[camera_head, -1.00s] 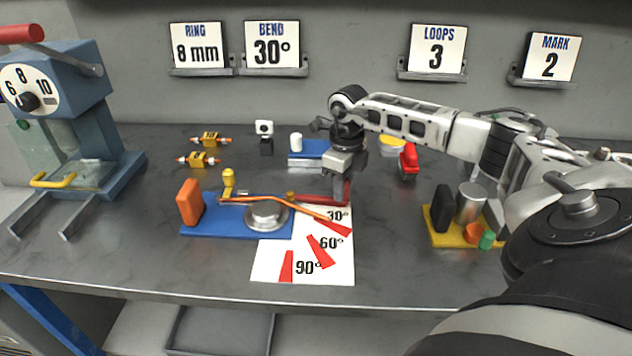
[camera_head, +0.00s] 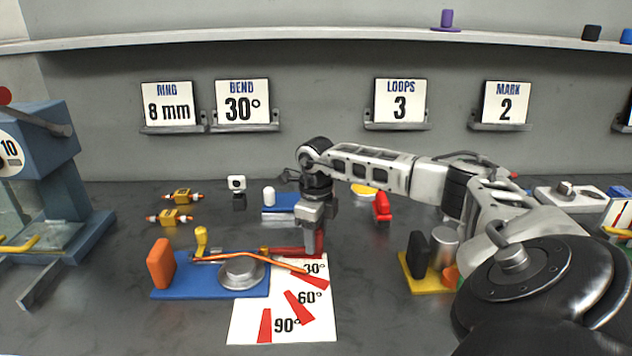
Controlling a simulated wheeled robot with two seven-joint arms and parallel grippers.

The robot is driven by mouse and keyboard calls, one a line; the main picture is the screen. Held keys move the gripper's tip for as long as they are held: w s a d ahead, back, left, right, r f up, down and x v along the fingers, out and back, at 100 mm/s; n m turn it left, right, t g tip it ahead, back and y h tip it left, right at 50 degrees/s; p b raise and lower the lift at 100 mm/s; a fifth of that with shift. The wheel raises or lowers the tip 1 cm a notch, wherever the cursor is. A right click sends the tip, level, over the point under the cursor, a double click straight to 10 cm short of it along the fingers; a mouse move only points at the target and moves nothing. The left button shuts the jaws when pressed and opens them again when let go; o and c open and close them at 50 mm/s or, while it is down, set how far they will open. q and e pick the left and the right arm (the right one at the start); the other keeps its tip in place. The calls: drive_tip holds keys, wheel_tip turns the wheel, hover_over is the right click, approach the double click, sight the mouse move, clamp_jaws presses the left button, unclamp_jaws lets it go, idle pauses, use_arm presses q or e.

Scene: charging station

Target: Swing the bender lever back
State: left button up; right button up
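The bender has a blue base (camera_head: 190,289) with an orange block (camera_head: 161,264), a round metal disc (camera_head: 240,272) and a yellow peg (camera_head: 201,242). An orange rod (camera_head: 220,256) runs across it, bent, its right end over the 30° mark of the white angle sheet (camera_head: 250,312). The red lever (camera_head: 287,252) points right, behind the rod and above the 30° wedge. My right gripper (camera_head: 313,247) points down at the lever's outer end, touching or very close. Its fingertips partly hide that end, and their opening is unclear. My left gripper is out of view.
A blue machine with a dial (camera_head: 50,150) stands at the left. A yellow tray (camera_head: 412,276) with a black block and metal cylinder is right of the sheet. Behind are a blue block (camera_head: 283,207) and a red object (camera_head: 382,208). Bare table lies left of the bender.

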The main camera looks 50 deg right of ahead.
drive_tip(key=shift+r, duration=0.1)
wheel_tip(320, 180, up, 16)
idle(0.4)
idle(0.4)
